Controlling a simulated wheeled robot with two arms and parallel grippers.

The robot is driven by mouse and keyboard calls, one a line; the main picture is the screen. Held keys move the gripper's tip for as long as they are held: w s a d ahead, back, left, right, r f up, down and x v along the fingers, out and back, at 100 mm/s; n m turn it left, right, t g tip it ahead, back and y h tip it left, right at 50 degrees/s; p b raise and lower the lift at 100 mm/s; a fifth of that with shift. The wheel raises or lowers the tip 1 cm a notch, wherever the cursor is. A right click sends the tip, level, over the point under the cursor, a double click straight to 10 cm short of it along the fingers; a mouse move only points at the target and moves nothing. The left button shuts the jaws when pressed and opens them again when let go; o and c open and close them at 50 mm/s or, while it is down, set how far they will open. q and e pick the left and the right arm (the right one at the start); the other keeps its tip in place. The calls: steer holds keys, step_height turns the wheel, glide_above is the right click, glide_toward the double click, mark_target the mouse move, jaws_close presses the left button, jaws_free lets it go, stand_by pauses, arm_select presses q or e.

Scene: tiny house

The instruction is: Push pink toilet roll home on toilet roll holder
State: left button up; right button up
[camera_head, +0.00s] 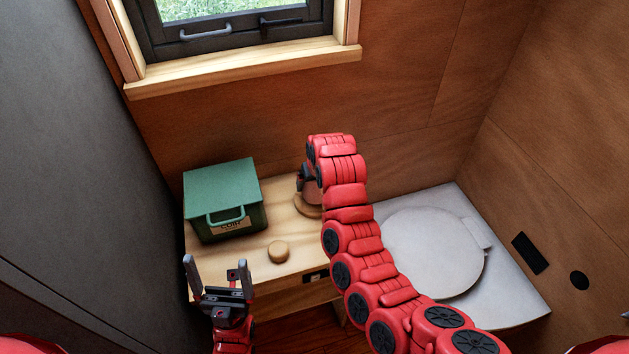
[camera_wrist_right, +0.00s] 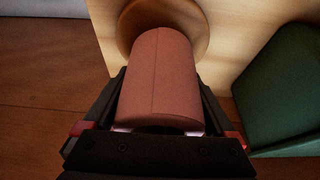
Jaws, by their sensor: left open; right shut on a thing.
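The pink toilet roll (camera_wrist_right: 165,75) fills the middle of the right wrist view, between the fingers of my right gripper (camera_wrist_right: 162,92), which is shut on it. Its far end overlaps the round wooden base of the toilet roll holder (camera_wrist_right: 200,35); I cannot tell whether a gap is left. The holder's post is hidden. In the head view the holder's base (camera_head: 303,208) shows on the wooden counter, below my right gripper (camera_head: 308,178), which hides most of the pink roll (camera_head: 312,192). My left gripper (camera_head: 217,272) is open and empty at the counter's front left.
A green box (camera_head: 228,200) with a handle stands at the counter's back left. A small round wooden piece (camera_head: 278,252) lies on the counter (camera_head: 255,262) in front of the holder. A white toilet lid (camera_head: 430,250) is to the right. A wall with a window (camera_head: 225,25) is behind.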

steer(key=shift+f, duration=0.75)
steer(key=o, duration=1.1)
steer(key=shift+s+r+b, duration=0.1)
steer(key=shift+r+b, duration=0.3)
steer(key=shift+r, duration=0.05)
steer(key=b+v, duration=0.1)
steer(key=v, duration=0.3)
steer(key=shift+s+r, duration=0.15)
steer(key=shift+r, duration=0.1)
steer(key=p+v, duration=0.4)
steer(key=v, duration=0.8)
steer(key=shift+p, duration=0.4)
